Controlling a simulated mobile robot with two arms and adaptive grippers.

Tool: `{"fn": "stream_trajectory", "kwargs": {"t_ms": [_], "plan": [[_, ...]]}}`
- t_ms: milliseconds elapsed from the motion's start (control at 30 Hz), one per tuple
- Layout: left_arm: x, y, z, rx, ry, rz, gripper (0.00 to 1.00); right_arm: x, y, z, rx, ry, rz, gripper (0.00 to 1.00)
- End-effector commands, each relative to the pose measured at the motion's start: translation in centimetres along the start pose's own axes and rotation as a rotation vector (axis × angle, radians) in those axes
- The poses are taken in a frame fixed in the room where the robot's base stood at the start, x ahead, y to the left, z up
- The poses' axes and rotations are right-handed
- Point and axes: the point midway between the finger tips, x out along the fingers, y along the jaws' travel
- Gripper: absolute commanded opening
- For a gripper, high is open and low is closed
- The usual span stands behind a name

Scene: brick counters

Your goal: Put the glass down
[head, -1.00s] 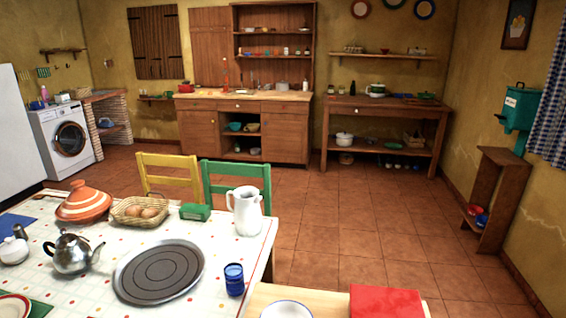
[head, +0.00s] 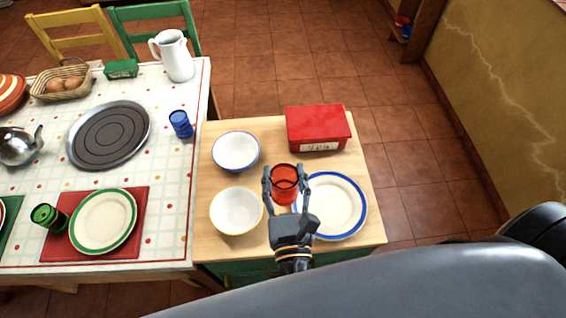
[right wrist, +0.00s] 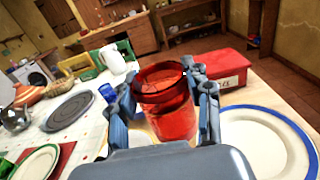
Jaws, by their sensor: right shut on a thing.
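A red glass (head: 285,184) is between the fingers of my right gripper (head: 286,190), which is shut on it. It is over the wooden side counter (head: 275,130), between the bowls and the blue-rimmed plate. In the right wrist view the red glass (right wrist: 167,105) looks upright with a finger on each side. I cannot tell whether its base touches the counter. A blue glass (head: 181,124) stands on the dining table's right side. A green glass (head: 48,217) is at the table's left front. My left gripper is not in view.
On the counter are a blue-rimmed bowl (head: 236,153), a yellow-rimmed bowl (head: 236,212), a blue-rimmed plate (head: 335,208) and a red box (head: 318,128). A white pitcher (head: 176,56) and grey round tray (head: 110,137) are on the dining table (head: 170,170).

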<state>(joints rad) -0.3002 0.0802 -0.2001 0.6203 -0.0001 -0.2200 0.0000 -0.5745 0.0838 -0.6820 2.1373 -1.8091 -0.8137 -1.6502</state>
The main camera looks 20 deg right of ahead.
Motion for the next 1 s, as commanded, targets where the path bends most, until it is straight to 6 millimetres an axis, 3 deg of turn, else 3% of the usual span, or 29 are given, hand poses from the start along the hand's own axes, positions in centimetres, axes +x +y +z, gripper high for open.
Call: {"fn": "stream_trajectory", "kwargs": {"t_ms": [267,400,767,1000], "plan": [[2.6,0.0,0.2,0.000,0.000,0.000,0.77,7.1,-0.5,-3.4,0.002,-0.006,-0.001,0.08],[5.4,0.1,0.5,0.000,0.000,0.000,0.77,9.3,-0.6,-6.7,0.002,-0.003,0.000,0.08],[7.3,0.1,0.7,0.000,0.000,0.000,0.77,11.6,-0.8,-8.9,0.001,-0.001,0.001,0.08],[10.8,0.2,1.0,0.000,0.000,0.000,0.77,12.0,-0.8,-12.0,0.002,0.000,0.001,0.08]]}}
